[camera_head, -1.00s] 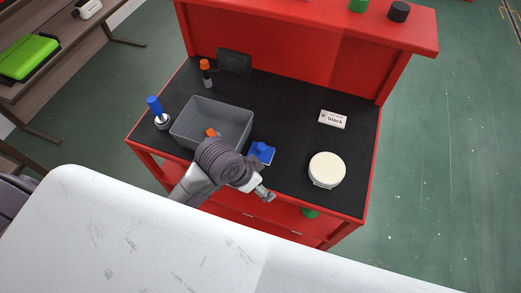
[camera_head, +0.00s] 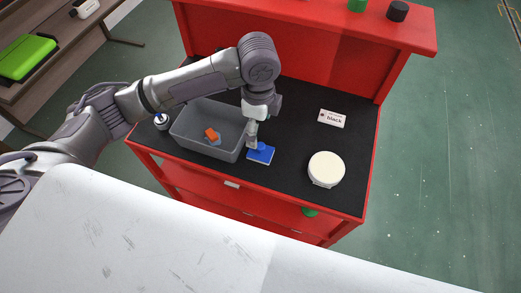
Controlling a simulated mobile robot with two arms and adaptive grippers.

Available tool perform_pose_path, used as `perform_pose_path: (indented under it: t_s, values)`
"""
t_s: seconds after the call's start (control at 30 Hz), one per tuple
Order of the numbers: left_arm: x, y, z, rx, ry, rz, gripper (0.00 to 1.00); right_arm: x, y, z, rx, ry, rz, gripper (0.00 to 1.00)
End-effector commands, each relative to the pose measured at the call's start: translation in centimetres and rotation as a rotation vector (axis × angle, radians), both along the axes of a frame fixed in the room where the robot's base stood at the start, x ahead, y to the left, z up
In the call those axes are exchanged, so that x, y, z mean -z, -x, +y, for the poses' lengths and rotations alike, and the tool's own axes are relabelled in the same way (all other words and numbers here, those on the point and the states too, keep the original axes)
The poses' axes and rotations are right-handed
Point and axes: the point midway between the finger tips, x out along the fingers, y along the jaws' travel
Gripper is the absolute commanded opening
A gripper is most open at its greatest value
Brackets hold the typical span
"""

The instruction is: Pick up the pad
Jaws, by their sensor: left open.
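The pad (camera_head: 261,155) is a small blue and white block with a raised blue knob, lying on the black top of the red cart, just right of the grey bin. My left gripper (camera_head: 254,144) points down right beside the pad's knob at its far left side. It is open; whether a finger touches the pad I cannot tell. My right gripper is not in view.
The grey bin (camera_head: 182,135) holds an orange piece (camera_head: 211,134). A round cream-coloured object (camera_head: 326,168) and a white label reading "black" (camera_head: 332,118) stand to the right. A white surface (camera_head: 150,235) fills the foreground.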

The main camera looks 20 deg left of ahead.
Motion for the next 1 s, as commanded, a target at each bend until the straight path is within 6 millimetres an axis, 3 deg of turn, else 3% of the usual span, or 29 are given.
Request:
perform_pose_path:
  t_s: [0.1, 0.3, 0.57, 0.8, 1.0]
  values:
    - [2.6, 0.1, 0.0, -0.002, -0.001, 0.005, 0.86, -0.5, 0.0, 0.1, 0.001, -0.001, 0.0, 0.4]
    - [5.7, 0.0, 0.0, -0.001, 0.001, 0.001, 0.86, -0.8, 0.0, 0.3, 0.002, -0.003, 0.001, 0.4]
    - [7.6, -0.3, -0.1, -0.002, 0.0, 0.002, 0.86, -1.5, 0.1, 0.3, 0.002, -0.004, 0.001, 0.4]
    - [11.1, -0.7, -0.2, -0.001, 0.001, 0.0, 0.86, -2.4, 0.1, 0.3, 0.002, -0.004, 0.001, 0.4]
    - [11.8, -0.8, -0.2, 0.0, 0.001, -0.003, 0.86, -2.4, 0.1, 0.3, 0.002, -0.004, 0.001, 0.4]
